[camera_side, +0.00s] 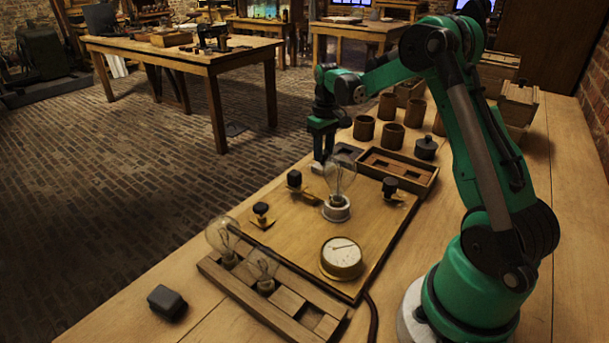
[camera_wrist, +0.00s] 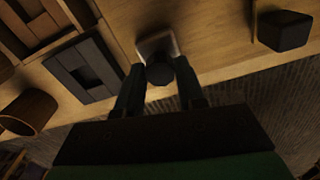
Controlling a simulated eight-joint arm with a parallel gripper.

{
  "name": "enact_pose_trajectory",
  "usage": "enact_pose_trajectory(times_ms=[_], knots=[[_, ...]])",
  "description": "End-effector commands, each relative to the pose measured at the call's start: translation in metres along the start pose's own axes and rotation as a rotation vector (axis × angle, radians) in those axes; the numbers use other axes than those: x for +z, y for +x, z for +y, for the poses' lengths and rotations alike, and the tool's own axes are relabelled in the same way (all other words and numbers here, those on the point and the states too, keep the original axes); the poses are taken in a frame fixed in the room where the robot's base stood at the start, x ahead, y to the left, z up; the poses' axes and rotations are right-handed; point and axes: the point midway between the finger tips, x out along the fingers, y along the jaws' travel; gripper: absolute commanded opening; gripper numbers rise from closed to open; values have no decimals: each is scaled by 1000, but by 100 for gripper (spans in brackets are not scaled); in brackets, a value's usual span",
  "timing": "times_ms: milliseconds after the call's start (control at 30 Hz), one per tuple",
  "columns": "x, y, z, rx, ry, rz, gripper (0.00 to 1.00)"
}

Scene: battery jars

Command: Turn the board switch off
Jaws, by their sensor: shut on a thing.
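My gripper (camera_side: 318,160) points down at the far left corner of the wooden board (camera_side: 290,232). In the wrist view, my gripper (camera_wrist: 159,76) is shut on a dark round knob (camera_wrist: 159,73) above a pale square base (camera_wrist: 155,45). This looks like the board switch; in the side view my fingers mostly hide it, and its setting cannot be told. A clear bulb (camera_side: 340,176) stands upright in a white socket (camera_side: 336,208) on the board and shows no glow. A round brass gauge (camera_side: 341,257) sits near the board's front.
Black-topped posts (camera_side: 294,179) stand on the board. A bulb rack (camera_side: 265,300) lies in front. A dark block (camera_side: 167,301) is at front left. A wooden tray (camera_side: 418,185), a lidded dark pot (camera_side: 426,147) and several brown jars (camera_side: 391,136) stand behind.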

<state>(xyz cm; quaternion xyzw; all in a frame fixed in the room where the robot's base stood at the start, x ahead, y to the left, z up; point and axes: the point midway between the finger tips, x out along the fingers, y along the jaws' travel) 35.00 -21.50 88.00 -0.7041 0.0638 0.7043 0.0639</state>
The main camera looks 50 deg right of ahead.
Motion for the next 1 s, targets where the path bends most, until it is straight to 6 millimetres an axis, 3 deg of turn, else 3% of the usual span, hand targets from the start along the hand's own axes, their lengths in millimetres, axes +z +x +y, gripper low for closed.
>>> enact_pose_trajectory(times_ms=[200, 233, 300, 333, 667, 1000], knots=[[0, 0, 0, 0, -1, -1, 0], [0, 0, 0, 0, -1, -1, 42], [0, 0, 0, 0, 0, -1, 62], [0, 0, 0, 0, 0, -1, 65], [0, -4, 0, 0, 0, 0, 65], [0, -49, 0, 0, 0, 0, 65]])
